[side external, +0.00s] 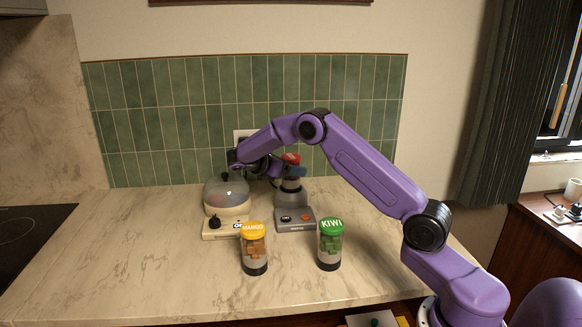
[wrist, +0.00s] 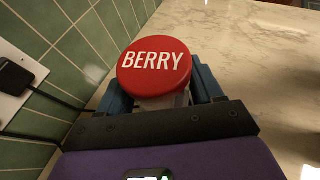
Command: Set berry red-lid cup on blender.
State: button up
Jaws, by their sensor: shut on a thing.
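The berry cup has a red lid (side external: 291,158) and shows upright in the side view, at the grey blender base (side external: 296,219) near the back of the counter. My gripper (side external: 288,171) reaches it from the left and is shut around the cup just below the lid. In the wrist view the red lid (wrist: 154,68) reads BERRY, with blue fingers on both sides. The cup's lower end meets the top of the blender in the side view. I cannot tell whether it is seated or just above. The blender is not visible in the wrist view.
A cream appliance with a clear dome (side external: 227,194) stands left of the blender. A yellow-lid MANGO cup (side external: 254,250) and a green-lid KIWI cup (side external: 330,245) stand in front. A tiled wall (side external: 150,115) with an outlet (wrist: 15,75) is close behind. The counter's left front is clear.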

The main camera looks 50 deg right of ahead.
jog(key=shift+f, duration=0.1)
jog(key=o, duration=1)
jog(key=shift+f, duration=0.1)
jog(key=shift+a, duration=0.1)
jog(key=v, duration=1.1)
jog(key=shift+s, duration=0.1)
